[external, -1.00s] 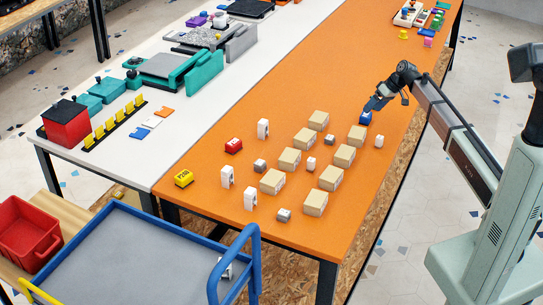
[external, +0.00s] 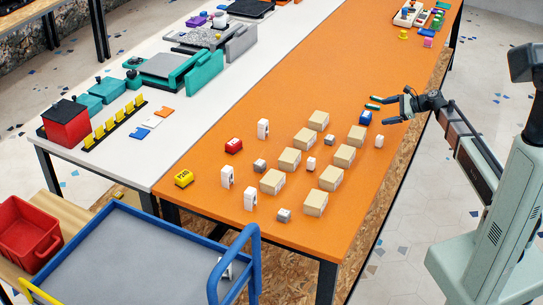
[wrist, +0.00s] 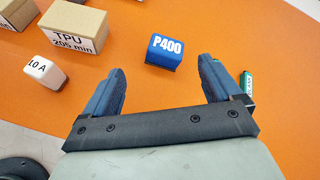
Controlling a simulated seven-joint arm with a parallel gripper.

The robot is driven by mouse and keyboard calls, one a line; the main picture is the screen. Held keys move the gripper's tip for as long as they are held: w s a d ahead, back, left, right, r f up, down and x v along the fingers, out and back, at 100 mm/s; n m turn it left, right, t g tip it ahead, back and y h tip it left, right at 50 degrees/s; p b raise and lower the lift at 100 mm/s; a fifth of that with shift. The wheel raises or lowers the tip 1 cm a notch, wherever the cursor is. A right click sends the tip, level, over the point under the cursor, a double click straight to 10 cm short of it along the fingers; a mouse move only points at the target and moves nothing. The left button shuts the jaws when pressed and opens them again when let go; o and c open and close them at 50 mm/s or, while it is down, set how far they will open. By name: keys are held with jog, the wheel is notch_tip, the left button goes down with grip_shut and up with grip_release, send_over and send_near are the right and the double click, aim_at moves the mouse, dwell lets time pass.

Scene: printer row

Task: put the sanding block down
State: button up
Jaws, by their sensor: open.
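The blue sanding block (external: 365,118), marked P400 in the wrist view (wrist: 165,52), rests on the orange table near its right edge. My gripper (external: 381,110) is open and empty, to the right of the block in the external view. In the wrist view, the block sits beyond and between the spread fingertips (wrist: 162,76), apart from both.
Tan boxes (external: 357,135) and small white blocks (external: 379,141) stand nearby on the orange table (external: 330,75). A small green item (wrist: 247,84) shows beside my right finger. A red block (external: 233,145) and a yellow block (external: 183,178) stand farther left.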

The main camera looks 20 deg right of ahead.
aim_at(368, 114)
jog(key=m, duration=0.1)
jog(key=d+m, duration=0.1)
jog(key=m, duration=0.1)
jog(key=m+t, duration=0.1)
jog(key=m, duration=0.1)
jog(key=shift+s+d, duration=0.25)
jog(key=shift+s, duration=0.15)
jog(key=shift+w+m, duration=0.1)
jog(key=shift+m, duration=0.4)
jog(key=x, duration=0.7)
jog(key=shift+w, duration=0.2)
jog(key=shift+x, duration=3.15)
jog(key=shift+s, duration=0.15)
jog(key=shift+r, duration=0.1)
jog(key=c, duration=1.1)
jog(key=shift+c, duration=0.2)
notch_tip(368, 114, up, 10)
jog(key=shift+a, duration=0.15)
